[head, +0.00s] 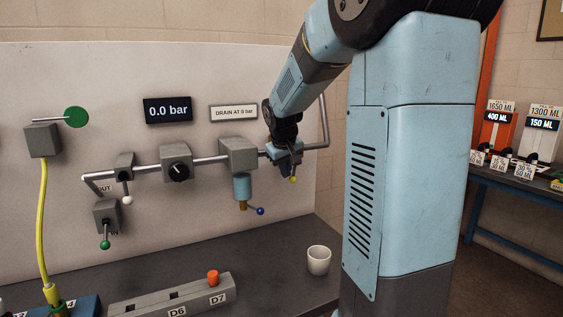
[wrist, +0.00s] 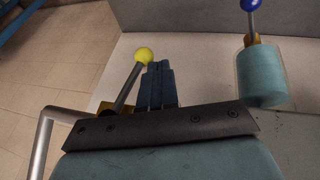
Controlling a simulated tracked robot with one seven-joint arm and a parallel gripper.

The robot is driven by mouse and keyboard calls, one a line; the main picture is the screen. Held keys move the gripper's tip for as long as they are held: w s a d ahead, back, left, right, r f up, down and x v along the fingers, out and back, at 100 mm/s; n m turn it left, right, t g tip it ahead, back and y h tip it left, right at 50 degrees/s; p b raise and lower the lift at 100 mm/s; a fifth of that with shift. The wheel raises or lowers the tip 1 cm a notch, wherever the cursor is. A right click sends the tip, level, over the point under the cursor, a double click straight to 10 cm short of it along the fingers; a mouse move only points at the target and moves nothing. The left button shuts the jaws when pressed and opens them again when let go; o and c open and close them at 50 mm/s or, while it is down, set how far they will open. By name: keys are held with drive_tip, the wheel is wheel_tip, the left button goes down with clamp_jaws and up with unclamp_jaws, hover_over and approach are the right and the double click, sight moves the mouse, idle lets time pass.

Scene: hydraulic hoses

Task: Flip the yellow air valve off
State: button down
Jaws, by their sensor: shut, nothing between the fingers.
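The yellow air valve shows as a yellow ball (head: 293,180) on a short lever, hanging below the right part of the pipe in the head view. In the wrist view the yellow ball (wrist: 144,55) tops a grey lever that slants from a brass-coloured body. My gripper (head: 287,158) is right at this valve and hides most of its body in the head view. The fingers (wrist: 159,80) are shut and empty, close beside the lever on its right in the wrist view. I cannot tell whether they touch it.
Left along the pipe (head: 210,160) are a blue-ball drain lever (head: 260,211) under a teal bowl (head: 242,187), a black knob (head: 178,171) and a white-ball lever (head: 127,200). A display (head: 168,110) reads 0.0 bar. A white cup (head: 318,260) stands on the bench below.

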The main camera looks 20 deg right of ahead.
drive_tip(key=shift+w+d+f, duration=0.15)
drive_tip(key=shift+d+f, duration=0.35)
drive_tip(key=shift+f, duration=0.05)
drive_tip(key=shift+d+f, duration=0.35)
drive_tip(key=shift+d, duration=0.2)
drive_tip(key=shift+a, duration=0.15)
drive_tip(key=shift+a+r, duration=0.25)
drive_tip(key=s+a+r, duration=0.4)
drive_tip(key=a+r, duration=0.2)
drive_tip(key=r, duration=0.4)
drive_tip(key=shift+s+a+r, duration=0.15)
drive_tip(key=shift+s+a, duration=0.05)
drive_tip(key=shift+s, duration=0.05)
